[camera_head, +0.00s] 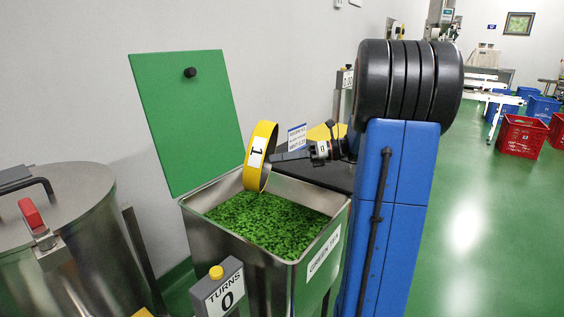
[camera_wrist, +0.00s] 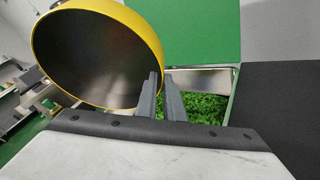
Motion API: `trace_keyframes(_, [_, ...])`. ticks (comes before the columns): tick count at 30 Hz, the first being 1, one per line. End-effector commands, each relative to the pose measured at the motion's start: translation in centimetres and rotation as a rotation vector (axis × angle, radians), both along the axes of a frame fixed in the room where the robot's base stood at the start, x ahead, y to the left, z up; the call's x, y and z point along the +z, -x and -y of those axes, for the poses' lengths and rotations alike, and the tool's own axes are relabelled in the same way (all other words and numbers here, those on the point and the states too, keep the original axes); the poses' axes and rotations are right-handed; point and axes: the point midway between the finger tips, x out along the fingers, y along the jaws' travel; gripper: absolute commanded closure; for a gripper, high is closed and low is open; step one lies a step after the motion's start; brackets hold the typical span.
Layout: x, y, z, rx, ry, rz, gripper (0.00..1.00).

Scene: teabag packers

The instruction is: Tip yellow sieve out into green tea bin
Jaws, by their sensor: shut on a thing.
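The yellow sieve (camera_head: 262,157), marked 1, is tilted steeply on its side above the green tea bin (camera_head: 188,205). My gripper (camera_head: 276,159) is shut on the sieve at its edge. In the wrist view the two fingers (camera_wrist: 161,98) meet the rim of the sieve (camera_wrist: 60,45), whose dark inside shows and looks empty. The steel bin is open and holds a bed of green tea (camera_head: 265,222), also seen in the wrist view (camera_wrist: 200,105) beyond the fingers. The bin's green lid (camera_head: 190,115) stands raised behind it. No tea is seen falling.
A steel drum (camera_head: 70,230) with a red-handled clamp stands to the left. A grey TURNS counter (camera_head: 218,292) reading 0 stands in front of the bin. A dark tabletop (camera_head: 325,172) lies behind the bin. Red crates (camera_head: 522,137) and blue crates (camera_head: 540,108) stand far right on open green floor.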

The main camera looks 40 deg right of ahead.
Motion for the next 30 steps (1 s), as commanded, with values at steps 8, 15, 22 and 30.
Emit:
trace_keyframes(8, [1.0,-1.4,-1.6,0.005,0.237,-0.224,1.00])
trace_keyframes(15, [1.2,-2.5,-2.6,0.004,0.404,-0.388,1.00])
trace_keyframes(22, [1.5,-3.3,-3.4,0.004,0.540,-0.527,1.00])
trace_keyframes(30, [1.9,-4.2,-4.3,0.004,0.691,-0.674,1.00])
